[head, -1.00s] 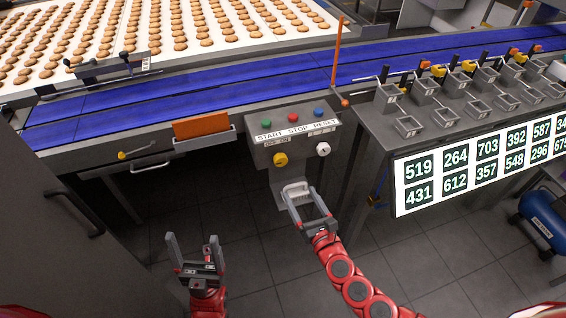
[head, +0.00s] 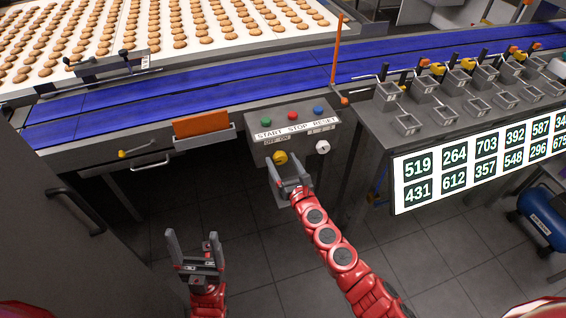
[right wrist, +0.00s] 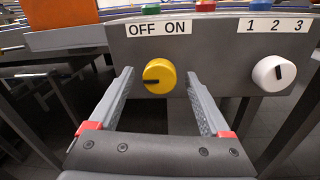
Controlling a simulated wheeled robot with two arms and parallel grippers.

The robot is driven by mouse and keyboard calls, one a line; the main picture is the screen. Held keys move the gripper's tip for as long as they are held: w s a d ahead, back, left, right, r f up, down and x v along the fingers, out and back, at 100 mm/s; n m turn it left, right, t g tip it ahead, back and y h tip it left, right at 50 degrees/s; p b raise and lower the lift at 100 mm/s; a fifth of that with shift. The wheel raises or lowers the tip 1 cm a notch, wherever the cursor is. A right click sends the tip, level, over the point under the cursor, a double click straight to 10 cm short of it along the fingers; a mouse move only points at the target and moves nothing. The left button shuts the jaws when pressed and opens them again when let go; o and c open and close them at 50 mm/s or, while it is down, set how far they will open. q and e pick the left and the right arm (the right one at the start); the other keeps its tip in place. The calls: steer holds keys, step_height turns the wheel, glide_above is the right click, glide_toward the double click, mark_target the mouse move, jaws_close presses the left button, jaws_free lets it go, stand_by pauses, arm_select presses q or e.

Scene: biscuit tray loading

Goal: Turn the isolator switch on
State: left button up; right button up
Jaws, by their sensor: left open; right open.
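The yellow isolator switch (head: 280,158) is a round knob on the grey control box (head: 258,148), below an OFF ON label. In the right wrist view the knob (right wrist: 159,76) shows a dark mark pointing left, under the OFF side of the label (right wrist: 158,29). My right gripper (head: 289,165) is open, just in front of the knob. In the right wrist view its fingers (right wrist: 162,92) stand either side of the knob, apart from it. My left gripper (head: 191,240) is open and empty, low over the floor at the left.
A white selector knob (head: 322,147) marked 1 2 3 sits right of the yellow one. Green (head: 266,122), red (head: 292,116) and blue (head: 318,111) buttons are above. An orange piece (head: 201,124) in a holder is left of the box. The blue conveyor (head: 240,89) runs behind.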

jaws_close()
stand_by(0.3)
steer(key=shift+m, duration=0.3)
steer(key=m+b, duration=0.2)
steer(key=m, duration=0.1)
steer(key=shift+f+m, duration=0.15)
steer(key=shift+m, duration=0.15)
steer(key=m+b, duration=0.2)
steer(key=m, duration=0.2)
steer(key=shift+m+t, duration=0.4)
steer(key=m+b, duration=0.1)
steer(key=m, duration=0.3)
steer(key=shift+m+h, duration=0.4)
steer(key=m+b, duration=0.1)
steer(key=m, duration=0.3)
steer(key=shift+m, duration=0.4)
